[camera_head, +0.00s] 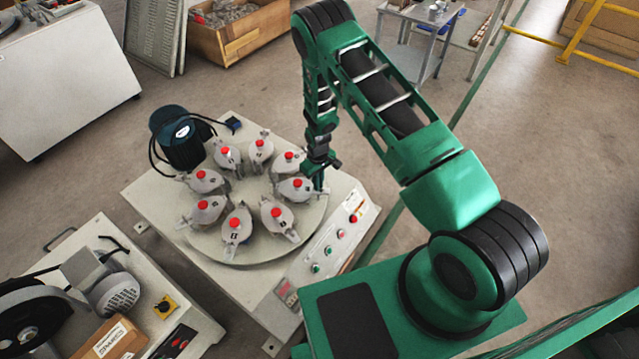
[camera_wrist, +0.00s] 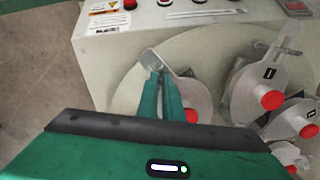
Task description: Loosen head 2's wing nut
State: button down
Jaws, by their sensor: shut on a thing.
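A round turntable (camera_head: 262,247) carries a ring of several grey heads with red knobs, in the head view. My gripper (camera_head: 318,184) reaches down to the outer edge of the head (camera_head: 294,190) on the turntable's right side. In the wrist view, my green gripper fingers (camera_wrist: 161,72) are close together, shut on the grey wing nut (camera_wrist: 150,58) at that head's outer end. The fingers partly hide the nut and the head's body (camera_wrist: 194,94). The head numbers are too small to read, so I cannot confirm that this is head 2.
Neighbouring heads (camera_wrist: 257,92) stand close beside the gripped one. A control panel with buttons (camera_head: 328,250) lies along the machine's front right. A dark motor (camera_head: 182,140) stands at its back left. Another machine (camera_head: 112,290) is at lower left.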

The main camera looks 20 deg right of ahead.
jog(key=n, duration=0.5)
jog(key=shift+w+d, duration=0.1)
jog(key=shift+d, duration=0.05)
jog(key=n, duration=0.2)
jog(key=shift+n, duration=0.4)
jog(key=shift+d+n, duration=0.1)
jog(key=shift+n, duration=0.3)
jog(key=shift+w+d+r, duration=0.1)
jog(key=shift+w, duration=0.05)
jog(key=c, duration=2)
grip_release()
jog(key=shift+o, duration=0.4)
jog(key=shift+a, duration=0.2)
notch_tip(320, 180, up, 11)
jog(key=shift+f, duration=0.2)
jog(key=shift+r, duration=0.1)
